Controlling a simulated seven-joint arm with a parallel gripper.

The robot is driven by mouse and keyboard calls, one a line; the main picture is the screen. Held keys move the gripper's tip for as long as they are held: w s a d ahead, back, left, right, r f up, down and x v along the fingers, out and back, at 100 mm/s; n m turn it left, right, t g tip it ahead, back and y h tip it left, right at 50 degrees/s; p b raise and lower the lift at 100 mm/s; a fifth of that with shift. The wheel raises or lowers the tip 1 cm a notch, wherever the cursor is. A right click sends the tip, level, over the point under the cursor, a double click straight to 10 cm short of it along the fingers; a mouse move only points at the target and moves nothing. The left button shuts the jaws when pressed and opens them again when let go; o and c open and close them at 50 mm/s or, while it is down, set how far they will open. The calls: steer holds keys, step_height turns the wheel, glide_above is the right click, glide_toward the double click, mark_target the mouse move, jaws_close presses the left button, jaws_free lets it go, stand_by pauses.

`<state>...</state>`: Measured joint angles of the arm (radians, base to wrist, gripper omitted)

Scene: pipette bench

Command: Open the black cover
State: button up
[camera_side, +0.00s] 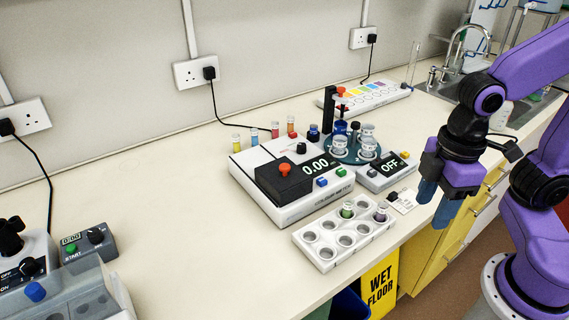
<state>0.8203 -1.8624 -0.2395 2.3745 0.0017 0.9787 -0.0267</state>
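The black cover (282,180) is a dark, flat block with a red knob (284,169) on top. It lies shut on the left part of a white instrument (292,208) whose display reads 0.00. What is under the cover is hidden. My gripper (433,209) hangs at the right, near the front edge of the bench, well apart from the cover. Its two blue fingers point down with a gap between them, and nothing shows between them.
A white rack (325,256) with a few vials stands before the instrument. Right of it are a carousel of jars (354,154) and a device reading OFF (384,178). Small coloured vials stand behind.

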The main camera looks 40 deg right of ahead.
steer(key=w+a+r+m, duration=0.1)
steer(key=w+a+r, duration=0.3)
steer(key=w, duration=0.4)
steer(key=w+a+r+m, duration=0.1)
steer(key=w+a+r, duration=0.35)
steer(key=w, duration=0.45)
steer(key=m, duration=0.1)
glide_toward(285, 166)
step_height(285, 166, down, 8)
steer(key=shift+w+a+f, duration=0.15)
